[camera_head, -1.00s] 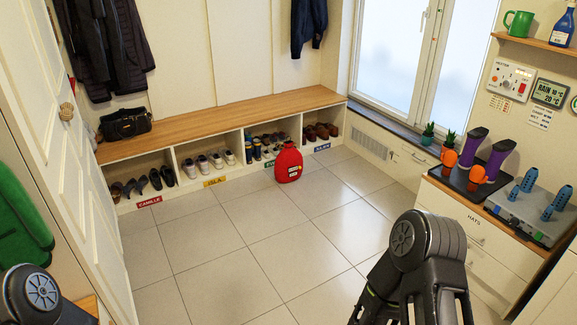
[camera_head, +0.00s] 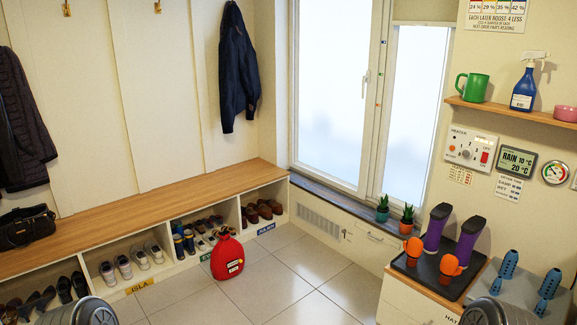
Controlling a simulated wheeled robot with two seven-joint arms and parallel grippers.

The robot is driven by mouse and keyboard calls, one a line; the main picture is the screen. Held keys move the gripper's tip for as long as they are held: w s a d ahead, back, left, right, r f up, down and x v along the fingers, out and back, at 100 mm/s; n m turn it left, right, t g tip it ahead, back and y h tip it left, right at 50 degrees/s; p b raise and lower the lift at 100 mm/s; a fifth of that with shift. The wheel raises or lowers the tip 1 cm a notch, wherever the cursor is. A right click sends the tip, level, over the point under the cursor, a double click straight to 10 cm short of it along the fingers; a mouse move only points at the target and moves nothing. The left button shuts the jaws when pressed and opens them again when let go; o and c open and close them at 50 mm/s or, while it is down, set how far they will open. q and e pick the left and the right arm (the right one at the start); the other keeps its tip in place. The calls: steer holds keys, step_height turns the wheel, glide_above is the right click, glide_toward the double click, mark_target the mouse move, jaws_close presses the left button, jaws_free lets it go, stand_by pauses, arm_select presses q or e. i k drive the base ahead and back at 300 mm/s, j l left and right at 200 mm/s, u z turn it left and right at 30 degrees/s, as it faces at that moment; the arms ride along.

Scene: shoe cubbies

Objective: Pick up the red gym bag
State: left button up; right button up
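The red gym bag (camera_head: 227,257) stands upright on the tiled floor in front of the shoe cubbies, near the cubby with the blue label. Parts of my arms show at the bottom left and bottom right edges, well apart from the bag. Neither of my grippers is in view.
The wooden bench (camera_head: 150,211) with shoe-filled cubbies runs behind the bag. The floor (camera_head: 300,272) between bag and cabinet is clear.

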mark_target(225, 264)
steer(key=i+z, duration=0.15)
steer(key=i, duration=2.65)
steer(key=i+l+u, duration=0.2)
steer(key=i+u, duration=0.3)
steer(key=i, duration=0.3)
steer(key=i+l+u, duration=0.5)
steer(key=i, duration=0.2)
steer(key=i+l+u, duration=0.45)
steer(key=i+l, duration=0.2)
steer(key=l, duration=0.15)
